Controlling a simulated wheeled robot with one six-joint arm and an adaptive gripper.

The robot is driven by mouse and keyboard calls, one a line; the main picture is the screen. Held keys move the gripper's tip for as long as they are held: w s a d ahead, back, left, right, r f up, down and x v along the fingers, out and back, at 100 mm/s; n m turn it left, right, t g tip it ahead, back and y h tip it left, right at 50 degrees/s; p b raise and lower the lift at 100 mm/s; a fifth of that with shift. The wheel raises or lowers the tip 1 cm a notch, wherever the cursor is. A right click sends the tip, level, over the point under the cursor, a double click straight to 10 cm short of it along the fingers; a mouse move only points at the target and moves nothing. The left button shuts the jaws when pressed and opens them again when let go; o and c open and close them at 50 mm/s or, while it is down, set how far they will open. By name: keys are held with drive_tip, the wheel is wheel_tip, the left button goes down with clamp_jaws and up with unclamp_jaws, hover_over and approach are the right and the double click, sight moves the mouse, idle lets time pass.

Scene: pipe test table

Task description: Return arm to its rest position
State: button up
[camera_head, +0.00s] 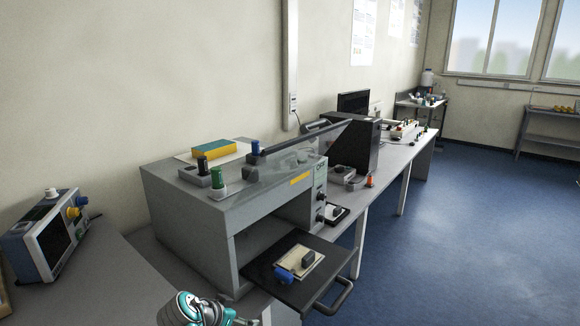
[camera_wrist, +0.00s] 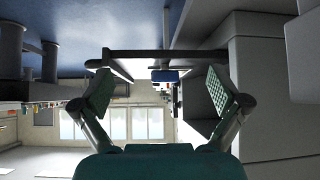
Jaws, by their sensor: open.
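In the wrist view my gripper (camera_wrist: 160,92) has its two padded fingers spread wide, with nothing between them. That view is turned over, with the windows low in the picture. Beyond the fingers are the pulled-out drawer's dark edge (camera_wrist: 150,56) and a small blue part (camera_wrist: 165,76). In the head view a teal and grey piece of my arm (camera_head: 190,309) shows at the bottom edge, left of the open drawer (camera_head: 318,290). The rest of the arm is out of that picture.
A grey test box (camera_head: 185,215) stands on the bench, its drawer holding a light board (camera_head: 300,262) with a blue part. A raised clear cover (camera_head: 300,150) is on top. An instrument (camera_head: 45,240) stands at left. Blue floor (camera_head: 460,230) at right is clear.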

drive_tip(key=s+d+f+n+t+y, duration=0.1)
drive_tip(key=s+d+f+n+y, duration=0.1)
drive_tip(key=s+d+f, duration=0.65)
drive_tip(key=s+d+f+n+y, duration=0.15)
drive_tip(key=s+d+f, duration=0.35)
drive_tip(key=d+f, duration=0.6)
drive_tip(key=s+d+f+n+t+y, duration=0.1)
drive_tip(key=s+d+f, duration=0.1)
drive_tip(key=s, duration=0.3)
drive_tip(key=s+d+f+n, duration=0.1)
drive_tip(key=s+d+f, duration=0.1)
drive_tip(key=s, duration=0.3)
drive_tip(key=s+d+r+n+t+y, duration=0.1)
drive_tip(key=s+d+r, duration=0.2)
drive_tip(key=s, duration=0.6)
drive_tip(key=s+d+r+t+y, duration=0.1)
drive_tip(key=s+d+r, duration=0.25)
drive_tip(key=s, duration=0.65)
drive_tip(key=s+d+r+t, duration=0.1)
drive_tip(key=s+r, duration=0.5)
drive_tip(key=r, duration=0.3)
drive_tip(key=s+d+r+t+h, duration=0.1)
drive_tip(key=s+r+t, duration=0.1)
drive_tip(key=s+r, duration=0.5)
wheel_tip(320, 180, up, 3)
drive_tip(key=shift+d+r, duration=0.15)
drive_tip(key=shift+h, duration=0.25)
